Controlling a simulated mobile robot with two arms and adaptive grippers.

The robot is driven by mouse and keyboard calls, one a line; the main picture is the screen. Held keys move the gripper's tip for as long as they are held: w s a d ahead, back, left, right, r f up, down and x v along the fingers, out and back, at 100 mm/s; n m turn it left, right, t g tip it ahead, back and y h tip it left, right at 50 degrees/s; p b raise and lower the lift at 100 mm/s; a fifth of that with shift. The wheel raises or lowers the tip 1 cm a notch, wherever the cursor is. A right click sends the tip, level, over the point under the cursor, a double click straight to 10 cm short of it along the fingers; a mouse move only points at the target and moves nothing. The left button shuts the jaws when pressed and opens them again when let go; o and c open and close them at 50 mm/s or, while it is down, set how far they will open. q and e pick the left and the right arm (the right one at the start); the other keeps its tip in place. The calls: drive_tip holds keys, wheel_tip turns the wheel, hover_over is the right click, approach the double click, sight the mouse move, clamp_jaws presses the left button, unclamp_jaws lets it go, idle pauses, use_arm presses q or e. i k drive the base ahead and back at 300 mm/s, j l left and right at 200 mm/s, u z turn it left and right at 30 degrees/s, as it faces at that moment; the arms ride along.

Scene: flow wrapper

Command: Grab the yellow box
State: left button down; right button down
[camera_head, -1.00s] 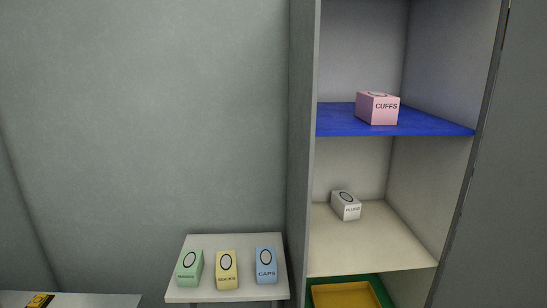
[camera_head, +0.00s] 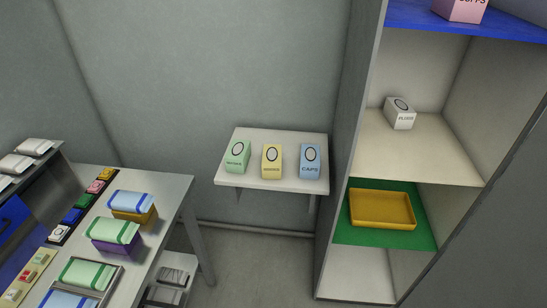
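Neither of my grippers shows in the head view.
A tall cabinet at the right holds a pink box (camera_head: 461,10), a white box (camera_head: 400,113) and a yellow tray (camera_head: 382,209) on a green shelf (camera_head: 384,236). A table (camera_head: 175,190) with wrapped packs and coloured buttons stands at the left. Floor (camera_head: 255,262) shows between them.

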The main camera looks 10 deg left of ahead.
sight(271, 163)
drive_tip(key=i+l+u, duration=0.25)
drive_tip(key=i, duration=0.2)
drive_tip(key=i+l+u, duration=0.2)
drive_tip(key=i+l, duration=0.15)
drive_tip(key=i, duration=0.1)
